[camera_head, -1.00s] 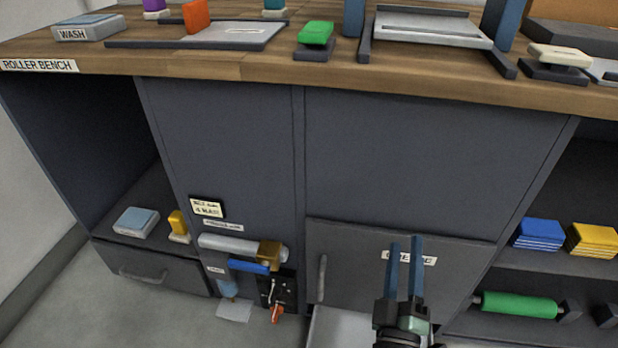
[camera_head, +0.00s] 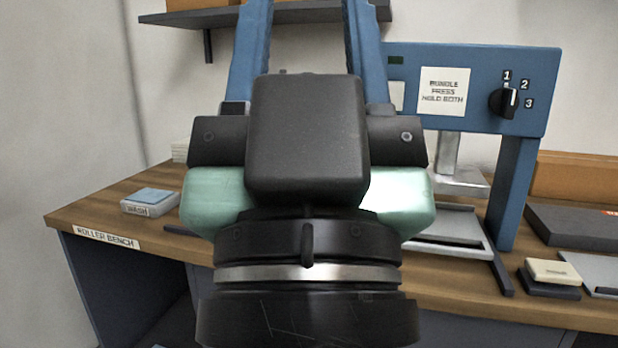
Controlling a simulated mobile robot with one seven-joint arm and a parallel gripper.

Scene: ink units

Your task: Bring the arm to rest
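My gripper (camera_head: 309,35) fills the middle of the head view, close to the camera and pointing up. Its two blue fingers stand well apart, with shelf and bare wall showing between them. Their tips run out of the top of the picture, so I cannot see the very ends. No held object shows between the visible parts. The dark wrist and pale green gripper sides hide the middle of the roller bench (camera_head: 75,215) behind them.
A blue bundle press (camera_head: 520,190) stands on the bench at right. A wash pad (camera_head: 150,203) sits at the left end, a cream block (camera_head: 552,271) at the right front. A wall shelf (camera_head: 190,17) hangs above. Floor and lower cabinets are mostly out of view.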

